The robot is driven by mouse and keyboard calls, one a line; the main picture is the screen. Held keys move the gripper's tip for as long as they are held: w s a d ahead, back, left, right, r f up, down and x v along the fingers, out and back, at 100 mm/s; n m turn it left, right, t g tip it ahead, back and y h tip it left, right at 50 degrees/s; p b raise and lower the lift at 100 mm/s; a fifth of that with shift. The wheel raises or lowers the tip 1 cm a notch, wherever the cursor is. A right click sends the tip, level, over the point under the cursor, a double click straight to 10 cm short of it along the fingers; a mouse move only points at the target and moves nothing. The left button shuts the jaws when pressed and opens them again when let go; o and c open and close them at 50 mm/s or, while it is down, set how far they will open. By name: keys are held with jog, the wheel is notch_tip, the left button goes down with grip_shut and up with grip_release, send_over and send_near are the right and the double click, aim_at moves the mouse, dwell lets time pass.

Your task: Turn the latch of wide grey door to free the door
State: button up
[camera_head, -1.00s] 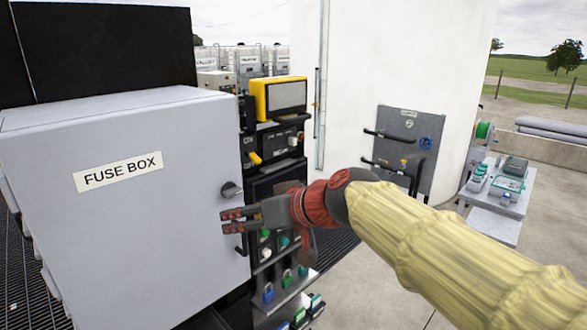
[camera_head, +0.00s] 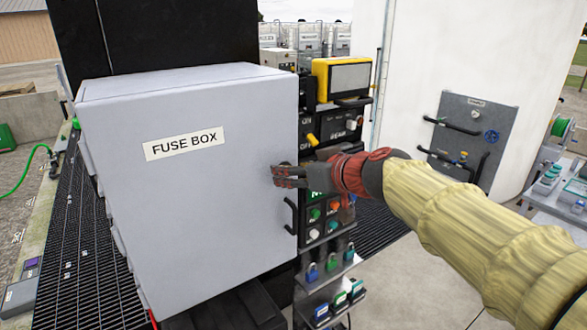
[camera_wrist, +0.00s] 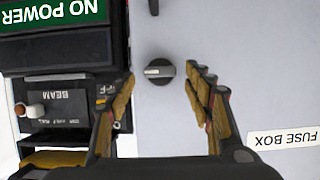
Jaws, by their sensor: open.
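The wide grey door (camera_head: 200,200) of the fuse box fills the left and middle of the head view and is closed. Its label reads FUSE BOX (camera_head: 184,143). The latch, a round dark knob (camera_wrist: 159,71) with a bar across it, sits near the door's edge in the wrist view. My gripper (camera_head: 276,176) is at the door's right side in the head view and hides most of the latch. In the wrist view my gripper (camera_wrist: 161,82) is open, with one finger on each side of the latch and a gap to both. A black door handle (camera_head: 290,215) is below the gripper.
A black control panel with buttons (camera_head: 324,212) stands right beside the door, with a yellow-framed screen (camera_head: 342,78) above it. Padlocks (camera_head: 330,262) sit on shelves below. A grey panel with handles (camera_head: 470,135) is on the white tank at the right. Grating floor (camera_head: 85,240) lies at left.

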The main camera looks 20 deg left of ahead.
jog(key=shift+w+a+f, duration=0.1)
jog(key=shift+w+a, duration=0.05)
jog(key=shift+a, duration=0.1)
jog(key=shift+c, duration=0.4)
jog(key=c, duration=1.1)
